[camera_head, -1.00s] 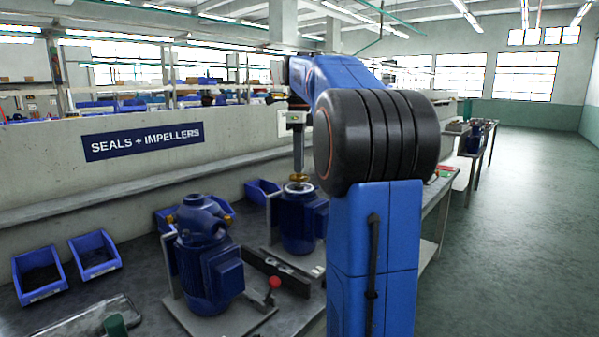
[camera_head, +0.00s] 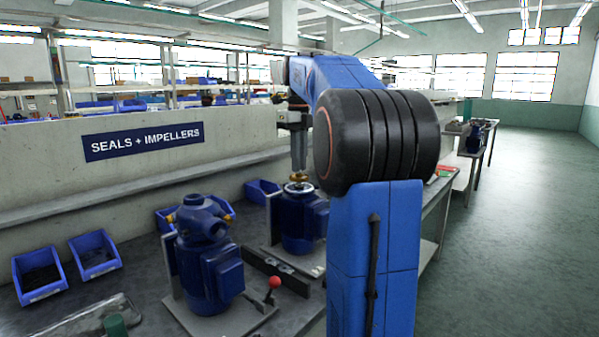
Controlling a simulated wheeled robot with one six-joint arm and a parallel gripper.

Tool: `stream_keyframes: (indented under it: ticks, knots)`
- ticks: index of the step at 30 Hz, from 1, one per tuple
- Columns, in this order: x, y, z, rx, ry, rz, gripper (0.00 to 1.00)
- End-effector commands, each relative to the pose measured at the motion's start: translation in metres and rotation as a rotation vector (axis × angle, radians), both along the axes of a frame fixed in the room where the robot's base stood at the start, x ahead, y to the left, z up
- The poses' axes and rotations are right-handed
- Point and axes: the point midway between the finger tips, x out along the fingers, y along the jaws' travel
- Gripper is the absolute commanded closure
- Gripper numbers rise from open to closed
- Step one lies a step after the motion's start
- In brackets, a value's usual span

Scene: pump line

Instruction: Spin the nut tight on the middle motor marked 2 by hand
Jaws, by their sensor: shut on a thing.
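The middle motor (camera_head: 293,220) is a dark blue upright unit on a grey plate, partly behind my arm. No number 2 can be read on it. A pale ring shows on its top, with a small brass nut (camera_head: 298,178) at the centre. My gripper (camera_head: 299,173) points straight down over the motor, its fingers shut on the nut. The thread under the nut is too small to make out.
Another blue motor (camera_head: 222,275) with a blue housing on top stands at the front left. A red-knobbed lever (camera_head: 274,283) and a dark bar (camera_head: 275,270) lie between the motors. Blue bins (camera_head: 95,254) line the wall. A clear tray (camera_head: 85,322) is at the front.

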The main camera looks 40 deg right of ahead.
Motion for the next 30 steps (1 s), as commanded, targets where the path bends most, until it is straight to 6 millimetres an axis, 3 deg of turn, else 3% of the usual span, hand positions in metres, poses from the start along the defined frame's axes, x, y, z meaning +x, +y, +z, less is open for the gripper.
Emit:
stream_keyframes:
  ticks: [1,3,13,30]
  knots:
    - [0.0,0.0,0.0,0.0,0.0,0.001,0.86]
    - [0.0,0.0,0.0,0.0,0.0,0.001,0.77]
    - [0.0,0.0,0.003,0.0,0.0,0.002,0.77]
    - [0.001,0.0,0.038,-0.001,-0.001,0.003,0.77]
